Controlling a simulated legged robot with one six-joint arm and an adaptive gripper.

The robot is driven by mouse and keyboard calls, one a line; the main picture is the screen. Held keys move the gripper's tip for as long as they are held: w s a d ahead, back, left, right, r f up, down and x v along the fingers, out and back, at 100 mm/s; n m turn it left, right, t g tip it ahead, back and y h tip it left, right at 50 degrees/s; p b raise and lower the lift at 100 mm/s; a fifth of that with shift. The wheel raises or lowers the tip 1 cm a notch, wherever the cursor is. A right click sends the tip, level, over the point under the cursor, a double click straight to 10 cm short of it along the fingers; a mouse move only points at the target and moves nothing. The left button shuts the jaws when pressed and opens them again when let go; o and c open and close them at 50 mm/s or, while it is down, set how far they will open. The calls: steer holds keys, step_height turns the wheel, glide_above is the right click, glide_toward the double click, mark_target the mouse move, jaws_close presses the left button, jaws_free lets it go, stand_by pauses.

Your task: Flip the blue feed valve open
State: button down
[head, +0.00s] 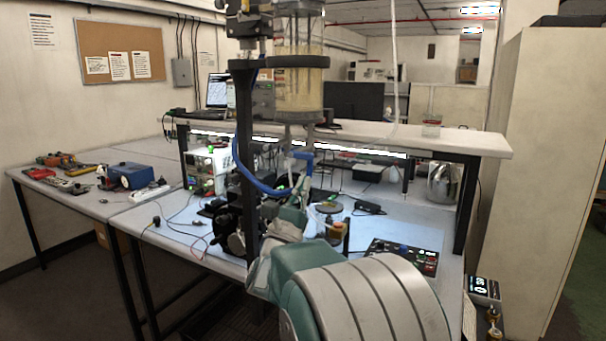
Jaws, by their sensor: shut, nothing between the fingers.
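The blue feed valve (303,156) shows as a small blue handle under the clear cylinder (299,95), which hangs at the top centre with a dark band round it. My gripper (301,184) is at the end of my teal and grey arm, just below the valve in the picture. It is small and partly lost among the clutter behind it. It looks shut, with nothing held. I cannot tell whether it touches the valve. The handle's exact angle is too small to read.
A dark post (245,165) stands just left of my gripper, and a blue hose (240,165) loops beside it. The workbench (400,226) behind carries a control panel (404,257), cables and instruments. A tall pale cabinet (535,170) bounds the right side.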

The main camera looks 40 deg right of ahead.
mark_target(301, 155)
steer(key=r, duration=0.3)
steer(key=shift+a, duration=0.35)
steer(key=shift+s+d+n+t+y, duration=0.15)
steer(key=shift+d+n+t+y, duration=0.15)
steer(key=shift+n+t, duration=0.25)
